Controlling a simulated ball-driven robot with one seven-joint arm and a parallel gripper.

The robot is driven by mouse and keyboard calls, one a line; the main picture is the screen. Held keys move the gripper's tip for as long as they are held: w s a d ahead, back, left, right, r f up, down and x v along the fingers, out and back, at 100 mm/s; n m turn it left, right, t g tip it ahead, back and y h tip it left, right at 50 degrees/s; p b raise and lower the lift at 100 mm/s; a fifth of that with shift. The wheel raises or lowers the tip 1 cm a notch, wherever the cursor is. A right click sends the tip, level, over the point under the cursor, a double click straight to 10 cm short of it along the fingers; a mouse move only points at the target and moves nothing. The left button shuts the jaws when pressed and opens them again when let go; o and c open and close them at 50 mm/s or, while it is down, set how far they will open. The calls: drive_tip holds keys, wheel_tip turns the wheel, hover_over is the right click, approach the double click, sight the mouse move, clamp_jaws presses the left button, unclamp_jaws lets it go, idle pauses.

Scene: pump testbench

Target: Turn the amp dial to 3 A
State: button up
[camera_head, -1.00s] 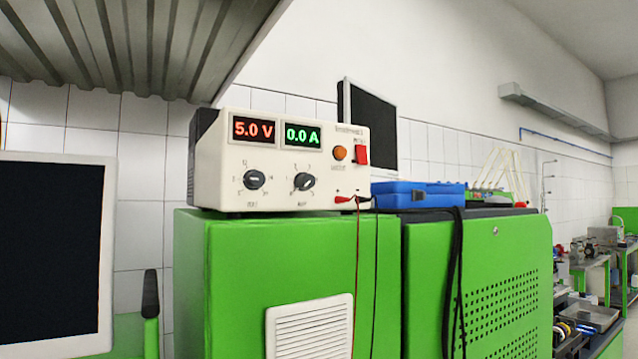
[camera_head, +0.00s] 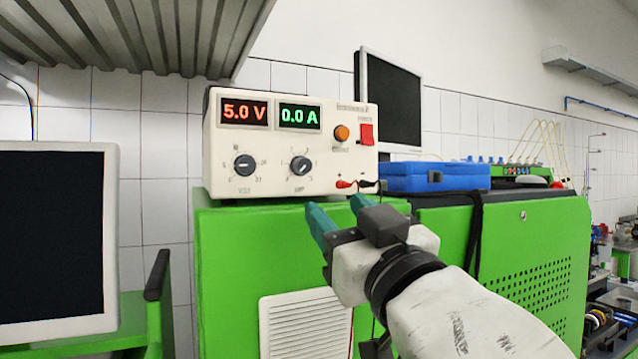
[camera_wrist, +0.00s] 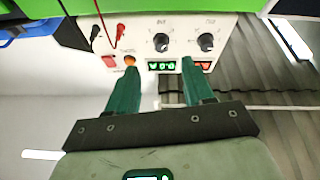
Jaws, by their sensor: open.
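The power supply (camera_head: 280,190) is a cream box on a green cabinet, its displays reading 5.0 V in red and 0.0 A in green. The amp dial (camera_head: 300,165) is the right one of two dark knobs, below the green display; in the wrist view the amp dial (camera_wrist: 161,42) is upside down, left of the volt dial (camera_wrist: 206,42). My gripper (camera_head: 335,205) is open and empty, its teal fingers below and in front of the supply's face, apart from the dial. In the wrist view my gripper (camera_wrist: 155,75) has its fingertips spread, over the display side of the panel.
Red and black leads (camera_head: 355,185) plug in at the panel's lower right, near my fingers. An orange knob (camera_head: 341,133) and red switch (camera_head: 366,134) sit above them. A blue case (camera_head: 432,177) stands right of the supply. A metal shelf (camera_head: 150,35) hangs above left.

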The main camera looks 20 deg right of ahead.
sight(305, 169)
drive_tip(key=p+x, duration=0.2)
drive_tip(key=x, duration=0.3)
drive_tip(key=r+p+x, duration=0.1)
drive_tip(key=x, duration=0.4)
drive_tip(key=shift+w+a+r+p, duration=0.1)
drive_tip(key=shift+w+r+p, duration=0.1)
drive_tip(key=shift+p, duration=0.15)
drive_tip(key=shift+c, duration=0.5)
clamp_jaws()
